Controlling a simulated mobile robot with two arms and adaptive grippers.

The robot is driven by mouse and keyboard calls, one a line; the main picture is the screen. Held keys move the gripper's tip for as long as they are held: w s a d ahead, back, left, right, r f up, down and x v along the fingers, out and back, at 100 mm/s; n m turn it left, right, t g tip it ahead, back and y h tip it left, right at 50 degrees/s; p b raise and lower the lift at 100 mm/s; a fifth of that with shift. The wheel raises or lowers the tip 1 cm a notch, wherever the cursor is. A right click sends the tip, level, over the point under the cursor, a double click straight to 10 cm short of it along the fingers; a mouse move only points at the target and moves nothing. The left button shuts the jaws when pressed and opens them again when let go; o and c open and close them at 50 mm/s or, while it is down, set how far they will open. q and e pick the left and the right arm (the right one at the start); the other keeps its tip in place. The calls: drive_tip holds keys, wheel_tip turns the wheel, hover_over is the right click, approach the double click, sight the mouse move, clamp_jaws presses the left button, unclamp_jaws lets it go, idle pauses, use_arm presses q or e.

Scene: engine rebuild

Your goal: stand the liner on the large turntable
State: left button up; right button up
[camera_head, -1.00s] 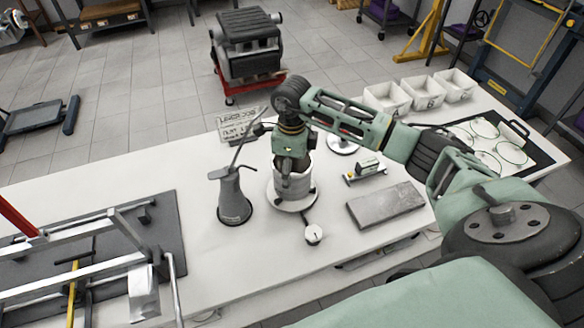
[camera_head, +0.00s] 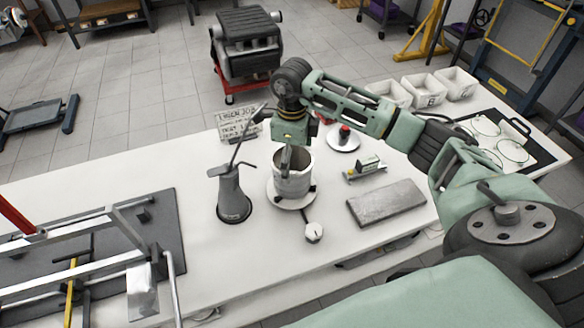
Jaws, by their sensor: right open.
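The liner (camera_head: 292,183), a pale open-topped cylinder, stands upright on the large turntable (camera_head: 272,193), a white round plate on the bench. Dark blocks show beside its foot. My right gripper (camera_head: 289,162) is above the liner, pointing down and open. A dark finger shows at the liner's open top; I cannot tell whether it touches the wall. The other finger is hard to make out. My left gripper is not in view.
A grey oil can (camera_head: 232,196) stands close left of the turntable. A dial gauge (camera_head: 314,232) is in front.

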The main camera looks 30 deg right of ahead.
wheel_tip(320, 180, up, 9)
drive_tip(key=b, duration=0.2)
